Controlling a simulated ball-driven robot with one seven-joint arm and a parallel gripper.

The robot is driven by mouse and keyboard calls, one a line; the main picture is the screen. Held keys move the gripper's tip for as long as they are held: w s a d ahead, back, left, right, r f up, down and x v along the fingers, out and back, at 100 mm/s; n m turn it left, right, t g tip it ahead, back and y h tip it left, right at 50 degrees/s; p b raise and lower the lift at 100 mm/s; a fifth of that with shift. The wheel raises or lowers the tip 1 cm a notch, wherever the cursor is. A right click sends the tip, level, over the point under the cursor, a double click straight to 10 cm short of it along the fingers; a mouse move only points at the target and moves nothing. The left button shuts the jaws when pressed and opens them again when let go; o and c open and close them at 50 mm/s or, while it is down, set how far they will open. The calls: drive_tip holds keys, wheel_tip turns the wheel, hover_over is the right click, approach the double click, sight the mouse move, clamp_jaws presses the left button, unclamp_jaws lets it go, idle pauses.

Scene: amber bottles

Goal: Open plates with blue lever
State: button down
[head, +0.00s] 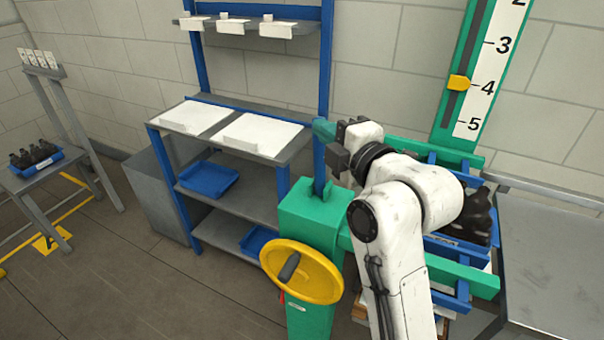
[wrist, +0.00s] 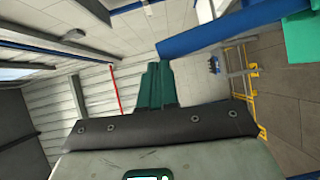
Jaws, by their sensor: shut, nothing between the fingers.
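The blue lever (head: 319,178) stands upright from the green machine housing (head: 308,207). In the wrist view the blue bar (wrist: 215,37) runs across the top, just beyond my fingertips. My gripper (head: 323,131) has its teal fingers together with nothing between them, at the lever's upper end in the head view. The fingers also show in the wrist view (wrist: 160,75). I cannot tell whether they touch the lever. A green bar (head: 463,276), perhaps one of the plates, runs in front of a blue crate (head: 450,248) of dark bottles, partly hidden by my arm.
A yellow handwheel (head: 301,272) is on the housing's front. A blue-framed rack (head: 175,160) with white boards and blue trays stands behind it to the left. A green scale post (head: 463,80) rises at the back right. A grey table (head: 560,260) stands at right.

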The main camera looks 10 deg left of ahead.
drive_tip(key=w+d+m+g+h+p, duration=0.1)
drive_tip(key=w+d+m+g+p, duration=0.1)
drive_tip(key=w, duration=0.5)
drive_tip(key=shift+w+d+r+m+g, duration=0.3)
drive_tip(key=shift+d+r+m, duration=0.1)
drive_tip(key=shift+m, duration=0.3)
